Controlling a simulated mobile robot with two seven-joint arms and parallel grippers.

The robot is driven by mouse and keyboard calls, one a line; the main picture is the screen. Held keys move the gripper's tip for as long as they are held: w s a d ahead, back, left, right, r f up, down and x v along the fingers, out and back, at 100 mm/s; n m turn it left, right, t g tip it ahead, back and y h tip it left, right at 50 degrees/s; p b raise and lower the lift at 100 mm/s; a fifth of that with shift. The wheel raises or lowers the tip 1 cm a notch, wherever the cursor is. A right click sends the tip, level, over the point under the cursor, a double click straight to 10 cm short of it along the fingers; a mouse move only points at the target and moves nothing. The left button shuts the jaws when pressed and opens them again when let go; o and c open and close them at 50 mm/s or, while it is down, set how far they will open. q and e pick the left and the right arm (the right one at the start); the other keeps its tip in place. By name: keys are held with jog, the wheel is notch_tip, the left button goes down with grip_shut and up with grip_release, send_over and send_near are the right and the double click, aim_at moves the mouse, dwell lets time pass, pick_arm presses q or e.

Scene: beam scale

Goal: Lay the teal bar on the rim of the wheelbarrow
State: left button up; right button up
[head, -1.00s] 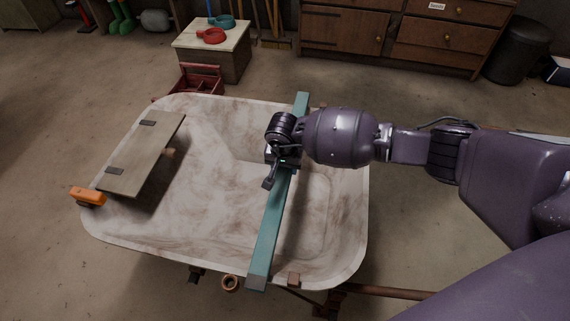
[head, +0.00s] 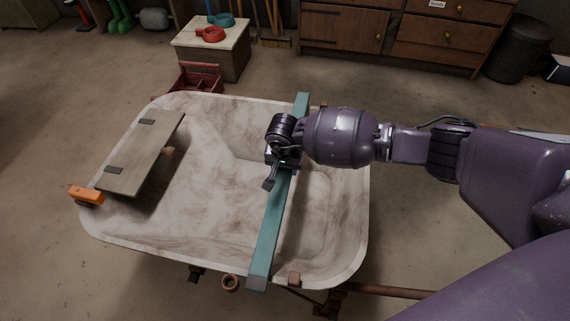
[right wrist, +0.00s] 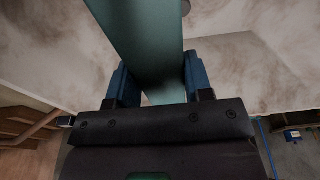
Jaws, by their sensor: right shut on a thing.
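The teal bar (head: 269,232) spans the wheelbarrow (head: 215,185) from its far rim to its near rim, right of the middle. Its near end reaches past the near rim; its far end reaches the far rim. I cannot tell for sure whether it touches the rim. My right gripper (head: 283,165) is shut on the bar near its middle. In the right wrist view the bar (right wrist: 145,35) runs between the two blue fingers of the right gripper (right wrist: 153,85). My left gripper is not in view.
A wooden board (head: 142,155) with dark strips lies across the wheelbarrow's left side. An orange object (head: 86,195) sits at the left rim. The floor on the left is clear.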

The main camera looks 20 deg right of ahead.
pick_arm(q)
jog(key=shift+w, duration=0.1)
pick_arm(e)
jog(key=shift+f, duration=0.15)
jog(key=o, duration=1)
jog(key=shift+o, duration=1.3)
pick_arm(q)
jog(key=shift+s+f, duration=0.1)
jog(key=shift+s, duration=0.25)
pick_arm(e)
notch_tip(320, 180, up, 5)
jog(key=shift+a+f+p, duration=0.1)
jog(key=shift+a+p, duration=0.05)
jog(key=shift+p, duration=0.55)
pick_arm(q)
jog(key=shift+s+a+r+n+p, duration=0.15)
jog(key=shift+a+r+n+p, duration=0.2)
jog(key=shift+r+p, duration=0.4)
pick_arm(e)
notch_tip(320, 180, up, 6)
jog(key=s, duration=0.1)
jog(key=shift+s+a, duration=0.15)
jog(key=shift+a, duration=0.15)
